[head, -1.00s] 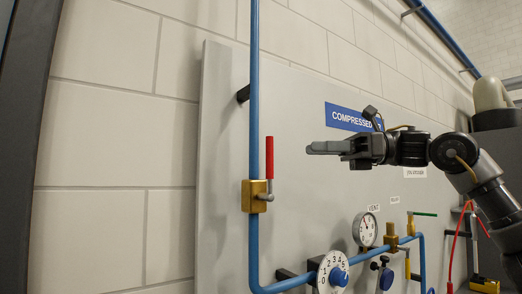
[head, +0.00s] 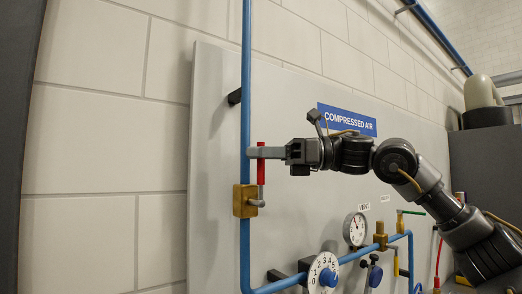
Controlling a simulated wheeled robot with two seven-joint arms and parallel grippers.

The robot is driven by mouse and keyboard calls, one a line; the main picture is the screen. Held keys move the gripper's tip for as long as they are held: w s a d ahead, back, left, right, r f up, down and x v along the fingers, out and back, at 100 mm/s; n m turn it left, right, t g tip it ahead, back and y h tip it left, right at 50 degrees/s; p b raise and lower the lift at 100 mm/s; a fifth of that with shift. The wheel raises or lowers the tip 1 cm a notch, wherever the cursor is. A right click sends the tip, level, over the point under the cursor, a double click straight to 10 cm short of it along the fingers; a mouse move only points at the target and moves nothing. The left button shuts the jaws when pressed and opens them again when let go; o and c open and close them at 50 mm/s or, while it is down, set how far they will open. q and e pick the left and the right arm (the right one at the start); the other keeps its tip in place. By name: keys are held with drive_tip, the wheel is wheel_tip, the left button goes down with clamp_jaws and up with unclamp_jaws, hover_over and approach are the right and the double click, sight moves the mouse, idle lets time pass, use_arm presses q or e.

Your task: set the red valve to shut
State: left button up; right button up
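The red valve is a brass body (head: 244,201) on the vertical blue pipe (head: 246,80), with a red lever handle (head: 261,172) that stands upright, in line with the pipe. My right gripper (head: 265,152) reaches in from the right at the upper part of the handle. Its fingers cross the handle and cover part of it; red shows above and below them. The fingers overlap in this side view, so I cannot tell whether they are closed on the handle. My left gripper is out of view.
A grey panel carries a COMPRESSED AIR sign (head: 347,121), a numbered dial with a blue knob (head: 323,273), a round gauge (head: 355,229) and a green-handled valve (head: 410,212). The blue pipe bends right below the red valve. The wall at left is clear.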

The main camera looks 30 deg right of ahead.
clamp_jaws()
idle(0.3)
